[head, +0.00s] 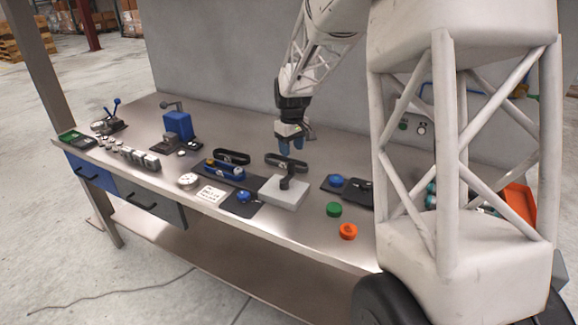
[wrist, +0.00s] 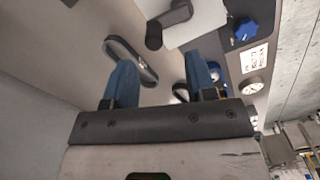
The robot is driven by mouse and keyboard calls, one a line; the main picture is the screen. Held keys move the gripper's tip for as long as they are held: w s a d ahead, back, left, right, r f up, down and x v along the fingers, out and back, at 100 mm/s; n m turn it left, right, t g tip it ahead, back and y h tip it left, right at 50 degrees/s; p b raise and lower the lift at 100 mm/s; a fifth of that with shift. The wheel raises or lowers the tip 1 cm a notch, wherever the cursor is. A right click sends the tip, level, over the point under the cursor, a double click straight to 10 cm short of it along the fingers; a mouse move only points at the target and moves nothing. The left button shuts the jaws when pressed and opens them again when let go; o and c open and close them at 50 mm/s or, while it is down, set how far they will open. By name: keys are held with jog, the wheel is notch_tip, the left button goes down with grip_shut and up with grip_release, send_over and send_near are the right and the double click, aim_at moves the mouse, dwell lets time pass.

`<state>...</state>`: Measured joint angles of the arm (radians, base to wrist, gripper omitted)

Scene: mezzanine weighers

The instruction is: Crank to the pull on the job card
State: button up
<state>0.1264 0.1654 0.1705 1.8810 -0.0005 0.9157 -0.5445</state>
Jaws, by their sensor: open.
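A dark crank-like handle (head: 287,182) stands on a pale block (head: 283,194) at the bench's middle. In the wrist view the handle (wrist: 168,24) and block (wrist: 203,22) are at the top. My gripper (head: 291,148) is open and empty, above and behind the block; its blue fingers (wrist: 162,75) are apart. A white printed card (head: 211,195), likely the job card, lies left of the block; it also shows in the wrist view (wrist: 254,58), its print unreadable. A round white dial (head: 188,181) sits beside it, its reading too small to tell.
A black oval loop (head: 286,160) lies beneath my gripper; another (head: 232,156) stands to its left. A blue knob (head: 243,196) is beside the card. Green (head: 334,209) and orange (head: 348,231) buttons sit front right. A blue handled device (head: 178,126) stands back left.

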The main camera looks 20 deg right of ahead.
aim_at(292, 162)
jog(key=shift+w+d+f, duration=0.25)
jog(key=shift+w+f, duration=0.4)
jog(key=shift+w, duration=0.15)
jog(key=shift+f, duration=3.9)
jog(key=c, duration=0.9)
